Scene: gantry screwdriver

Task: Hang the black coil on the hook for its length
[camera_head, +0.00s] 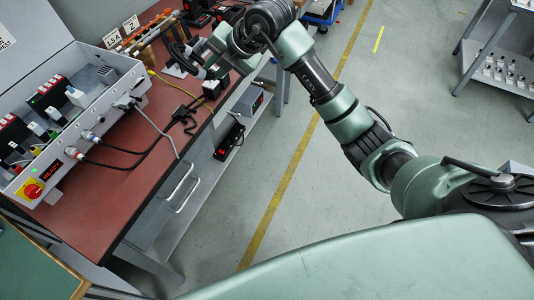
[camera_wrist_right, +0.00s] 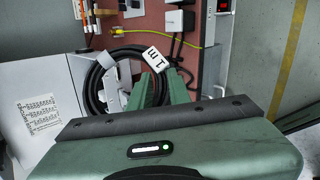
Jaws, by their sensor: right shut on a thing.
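The black coil (camera_wrist_right: 98,84) shows in the wrist view as several loops of black cable with a white tag (camera_wrist_right: 153,59) reading "1 m". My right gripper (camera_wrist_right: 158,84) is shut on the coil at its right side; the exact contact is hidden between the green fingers. In the head view the coil (camera_head: 179,54) is a small dark loop beside my right gripper (camera_head: 200,64), above the far part of the red bench. A row of hooks or rods (camera_head: 148,36) stands there, with white length labels (camera_head: 131,23) behind. My left gripper is not in view.
The red bench (camera_head: 115,200) carries an open grey control box (camera_head: 88,118) with modules and a red knob. Black cables and adapters (camera_head: 185,117) lie near its right edge. A yellow-green cable (camera_wrist_right: 143,32) lies close by. The floor to the right is open.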

